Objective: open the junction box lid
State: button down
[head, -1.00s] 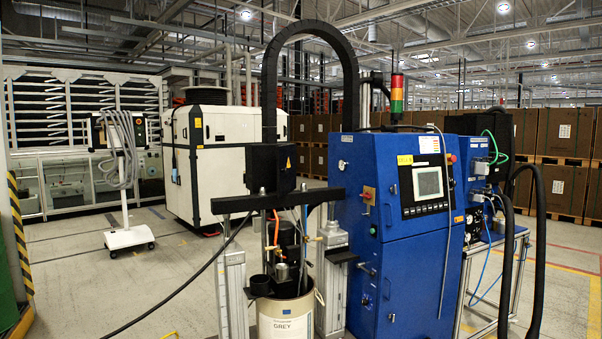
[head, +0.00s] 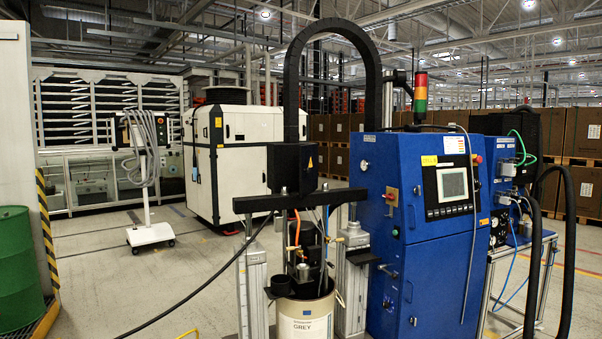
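A black junction box (head: 292,168) with a small yellow warning triangle on its side sits on the dark crossbeam (head: 300,200) of the drum pump, at the foot of the black cable arch. Its lid looks shut, though the seam is too small to make out. My gripper is not in view.
A blue cabinet (head: 413,250) with a screen stands close to the right of the pump. A beige drum (head: 306,315) stands under the crossbeam between metal posts. A black hose (head: 195,285) trails over the floor at left. A green barrel (head: 17,270) stands far left. Floor (head: 110,285) before the trolley is clear.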

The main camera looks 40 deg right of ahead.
aim_at(307, 153)
jog(key=u, duration=0.05)
jog(key=i, duration=1)
jog(key=z, duration=0.05)
